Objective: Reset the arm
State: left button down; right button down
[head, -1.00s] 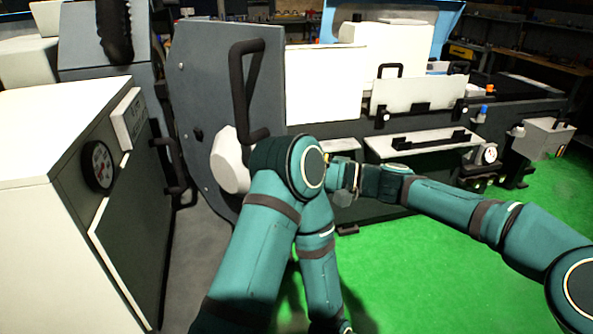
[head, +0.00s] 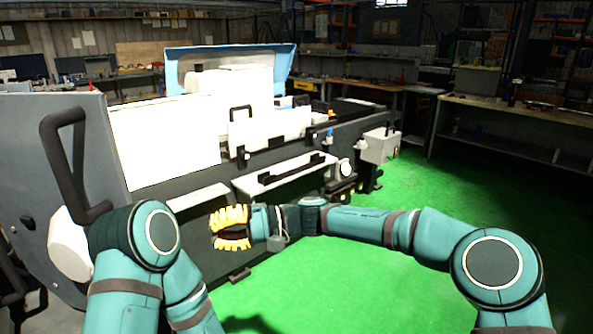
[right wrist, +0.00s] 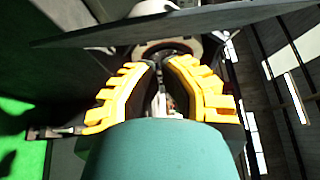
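My right arm reaches in from the right of the head view, its teal links running left across the middle. My right gripper (head: 226,229), with yellow ridged fingers, points left above the green floor in front of the grinder. In the right wrist view the two yellow fingers (right wrist: 160,85) stand apart with a narrow gap and nothing held between them. My left arm (head: 140,245) is bent at the lower left. Its elbow is near the grinder's white knob, and its gripper is out of view.
The grinder (head: 285,155) fills the left and middle, with a grey panel and black handle (head: 72,165) close to my left arm. A workbench (head: 520,115) stands at the right. The green floor (head: 385,285) is clear.

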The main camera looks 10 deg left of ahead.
jog(key=s+d+f+m+t+h, duration=0.1)
jog(key=d+f+m+t+h, duration=0.15)
jog(key=d+f, duration=0.7)
jog(key=s+d+f+m+t+h, duration=0.1)
jog(key=d+f+m+t+h, duration=0.2)
jog(key=f, duration=1.4)
jog(key=s+d+f+t+h, duration=0.1)
jog(key=s+d+f+h, duration=0.1)
jog(key=s+d+f, duration=0.2)
jog(key=s+d+f+t+h, duration=0.1)
jog(key=s+d+f, duration=0.4)
jog(key=d, duration=0.5)
jog(key=s+d+f+t+h, duration=0.1)
jog(key=s+d+f+h, duration=0.3)
jog(key=d, duration=0.3)
jog(key=shift+s+d+f+m, duration=0.4)
jog(key=shift+m, duration=0.05)
